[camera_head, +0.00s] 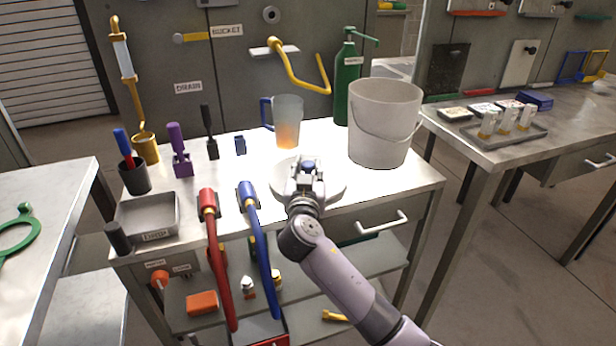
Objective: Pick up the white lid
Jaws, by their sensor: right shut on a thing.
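The white lid (332,190) is a round disc on the front part of the metal workbench (405,180), left of the white bucket (384,120). My right gripper (307,168) is over the lid's middle and shut on it. A small dark blue part shows between the fingers. The gripper and wrist hide the centre and near edge of the lid. I cannot tell whether the lid rests on the bench or is slightly raised. My left gripper is not in view.
A jug (287,122) with orange liquid and a green bottle (345,85) stand behind. A blue hose (258,240) and a red hose (217,255) hang over the front edge to the left. A grey tray (172,216) lies at the bench's left.

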